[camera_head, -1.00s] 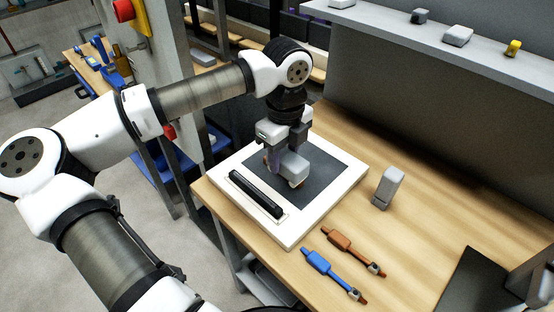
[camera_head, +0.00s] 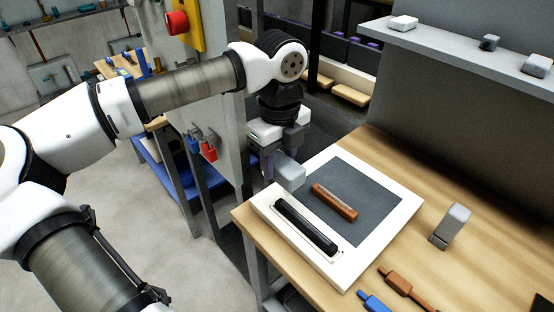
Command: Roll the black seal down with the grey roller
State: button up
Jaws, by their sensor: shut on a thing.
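The black seal (camera_head: 305,226) is a long dark bar lying in an outlined place on the front left of the white-rimmed board (camera_head: 395,243). My gripper (camera_head: 277,163) is shut on a light grey block-like piece (camera_head: 291,173), which looks like the grey roller. The gripper and the grey piece are near the board's left corner, behind the seal's upper end in the picture. The piece's underside is hidden, and I cannot tell whether it touches the board. A brown bar (camera_head: 334,202) lies on the board's dark panel (camera_head: 366,192).
A grey upright block (camera_head: 450,226) stands right of the board. A brown tool (camera_head: 408,288) and a blue tool (camera_head: 373,302) lie at the front, partly cut off. Small objects sit on the grey shelf (camera_head: 450,52). The wooden table (camera_head: 490,185) is clear at right.

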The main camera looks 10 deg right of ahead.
aim_at(279, 180)
notch_tip(279, 180, down, 6)
jog(key=b, duration=0.6)
jog(key=shift+r, duration=0.2)
jog(key=s+d+b, duration=0.1)
jog(key=s+d, duration=0.1)
jog(key=s, duration=0.2)
jog(key=s+d+b, duration=0.2)
jog(key=s+d, duration=0.1)
jog(key=s, duration=0.1)
jog(key=s+d+b, duration=0.1)
jog(key=s+d, duration=0.1)
jog(key=s, duration=0.1)
jog(key=shift+s+d+r, duration=0.15)
jog(key=shift+s+d, duration=0.25)
jog(key=shift+f+b, duration=0.2)
jog(key=shift+b, duration=0.4)
jog(key=shift+f+b, duration=0.6)
dwell(0.7)
jog(key=shift+w+a+b, duration=0.2)
jog(key=shift+w+a, duration=0.45)
jog(key=shift+w, duration=0.3)
jog(key=shift+w+a+b, duration=0.15)
jog(key=shift+w+a, duration=0.5)
jog(key=shift+w, duration=0.3)
